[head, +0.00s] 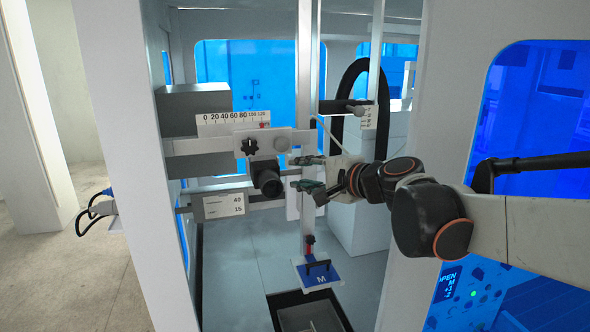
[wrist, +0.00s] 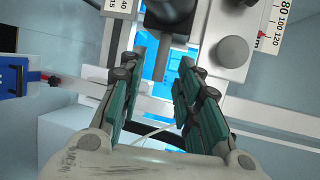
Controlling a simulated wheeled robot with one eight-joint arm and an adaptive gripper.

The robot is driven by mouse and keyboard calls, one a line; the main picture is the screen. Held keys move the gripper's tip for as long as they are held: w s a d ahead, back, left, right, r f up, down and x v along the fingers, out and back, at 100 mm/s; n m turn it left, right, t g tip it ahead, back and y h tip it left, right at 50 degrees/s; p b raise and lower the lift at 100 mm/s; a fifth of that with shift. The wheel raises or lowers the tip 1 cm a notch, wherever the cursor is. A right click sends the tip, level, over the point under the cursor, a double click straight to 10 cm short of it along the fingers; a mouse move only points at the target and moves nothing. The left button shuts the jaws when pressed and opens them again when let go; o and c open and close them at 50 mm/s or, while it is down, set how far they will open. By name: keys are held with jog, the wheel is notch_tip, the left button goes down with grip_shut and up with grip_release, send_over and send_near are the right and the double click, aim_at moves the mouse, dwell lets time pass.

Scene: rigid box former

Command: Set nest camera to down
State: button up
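The nest camera, a black block with a round barrel (head: 267,180), is mounted under a white bracket in the head view. Its barrel points toward the viewer and slightly down. It also shows at the top of the wrist view (wrist: 172,12). My gripper (head: 296,173) is just right of it, fingers pointing left toward it. In the wrist view, my gripper (wrist: 163,57) is open, with green pads on both sides. A short grey bar (wrist: 164,60) shows between the fingertips. I cannot tell whether anything touches the fingers.
A ruler scale (head: 233,121) and knobs (head: 281,144) sit above the camera. A plate marked 40 and 15 (head: 223,205) is below left. A blue plate marked M (head: 319,274) hangs lower, above a dark tray (head: 343,314). A vertical rail (head: 304,70) stands close to my gripper.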

aim_at(297, 172)
jog(key=shift+x, duration=2)
grip_shut()
